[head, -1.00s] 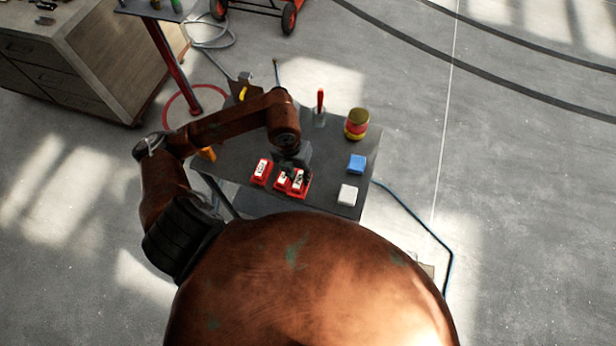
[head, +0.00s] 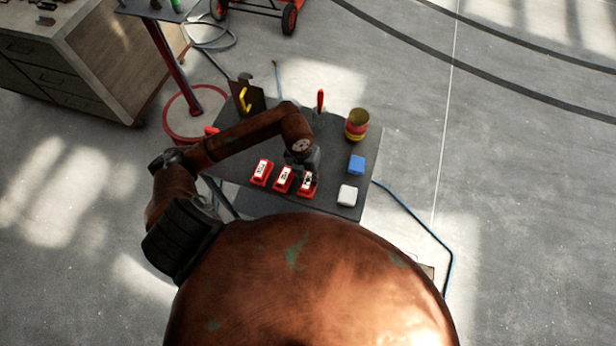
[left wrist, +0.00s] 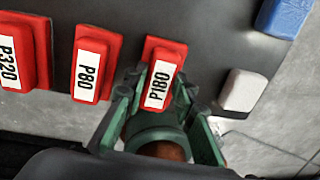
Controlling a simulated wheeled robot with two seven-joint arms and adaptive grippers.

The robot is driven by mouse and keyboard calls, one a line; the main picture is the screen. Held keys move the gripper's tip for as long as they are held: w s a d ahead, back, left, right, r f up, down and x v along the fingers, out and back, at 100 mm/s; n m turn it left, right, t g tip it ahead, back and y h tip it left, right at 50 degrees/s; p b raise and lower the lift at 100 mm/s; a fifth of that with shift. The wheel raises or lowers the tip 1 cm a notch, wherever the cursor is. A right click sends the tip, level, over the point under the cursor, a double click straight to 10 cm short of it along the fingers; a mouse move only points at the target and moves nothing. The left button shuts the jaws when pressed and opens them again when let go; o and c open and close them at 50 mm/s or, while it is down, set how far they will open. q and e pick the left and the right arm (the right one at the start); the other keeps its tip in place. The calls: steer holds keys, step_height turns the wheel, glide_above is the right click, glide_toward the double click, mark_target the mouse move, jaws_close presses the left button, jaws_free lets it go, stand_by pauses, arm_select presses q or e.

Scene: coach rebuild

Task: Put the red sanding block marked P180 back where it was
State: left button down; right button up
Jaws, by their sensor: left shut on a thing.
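The red sanding block with the white P180 label (left wrist: 158,84) is between the fingers of my left gripper (left wrist: 161,92), which is shut on it. In the head view the P180 block (head: 307,186) is at the right end of a row of red blocks, under my left gripper (head: 304,172). The red P80 block (left wrist: 91,68) is just left of it, with a gap between. The red P320 block (left wrist: 22,55) is farther left. I cannot tell whether the P180 block touches the table. My right gripper is not in view.
The dark table (head: 235,160) also bears a blue block (head: 356,164), a white block (head: 347,195), a banded can (head: 356,124) and a red-handled tool (head: 320,102). The white block is close to the right of my left gripper. A dark panel with a yellow hook-shaped mark (head: 245,99) stands at the back left.

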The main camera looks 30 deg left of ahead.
arm_select(q)
steer(key=c, duration=1.6)
jaws_free()
steer(key=r, duration=0.4)
steer(key=a+r, duration=0.1)
steer(key=r, duration=0.7)
steer(key=shift+s+a, duration=0.15)
steer(key=shift+s, duration=0.05)
